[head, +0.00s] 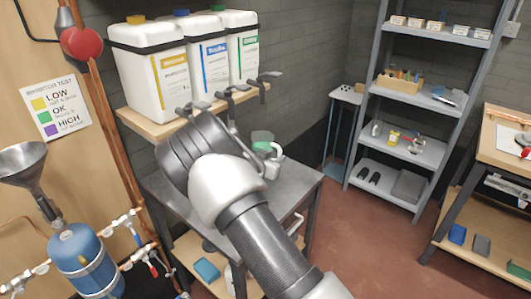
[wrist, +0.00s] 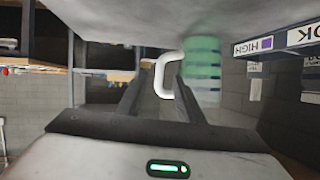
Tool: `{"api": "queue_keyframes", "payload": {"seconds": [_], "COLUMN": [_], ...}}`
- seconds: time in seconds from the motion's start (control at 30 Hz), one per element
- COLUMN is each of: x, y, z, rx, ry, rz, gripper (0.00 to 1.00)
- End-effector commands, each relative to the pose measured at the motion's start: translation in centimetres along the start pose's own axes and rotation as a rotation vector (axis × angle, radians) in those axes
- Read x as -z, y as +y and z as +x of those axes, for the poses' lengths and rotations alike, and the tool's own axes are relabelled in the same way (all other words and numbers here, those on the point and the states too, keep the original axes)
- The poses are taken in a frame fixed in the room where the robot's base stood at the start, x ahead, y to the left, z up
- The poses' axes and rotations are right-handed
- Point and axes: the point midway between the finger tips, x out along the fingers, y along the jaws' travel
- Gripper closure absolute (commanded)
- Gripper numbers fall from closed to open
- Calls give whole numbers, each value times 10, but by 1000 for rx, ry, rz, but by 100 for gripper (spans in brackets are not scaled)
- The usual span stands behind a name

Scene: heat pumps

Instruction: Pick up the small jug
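The small jug (head: 272,168) stands on the grey metal table, partly hidden behind my arm, with a white handle and some green at its top. In the wrist view, which looks upside down, the jug (wrist: 203,72) has a pale green banded body and a white looped handle (wrist: 160,75). My gripper (wrist: 157,80) is open, and its two dark fingers appear on either side of the handle, with gaps visible. I cannot tell whether either finger touches it. In the head view my wrist hides the fingers.
The grey table (head: 300,178) holds the jug. Above it, a wooden shelf (head: 155,128) carries three large white containers with taps close to my wrist. A blue cylinder (head: 75,250) and copper pipes stand at left. A metal rack (head: 420,150) and workbench are at right.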

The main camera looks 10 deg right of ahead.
Motion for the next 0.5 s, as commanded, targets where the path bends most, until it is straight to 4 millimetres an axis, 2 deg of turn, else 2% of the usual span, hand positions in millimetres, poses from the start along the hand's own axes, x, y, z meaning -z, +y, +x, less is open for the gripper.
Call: {"api": "queue_keyframes", "payload": {"seconds": [0.3, 0.5], "x": [-1, -1], "y": [2, 1], "z": [44, 50], "rx": [-2, -2], "ry": [1, 0], "rz": [-1, 0], "gripper": [67, 67]}}
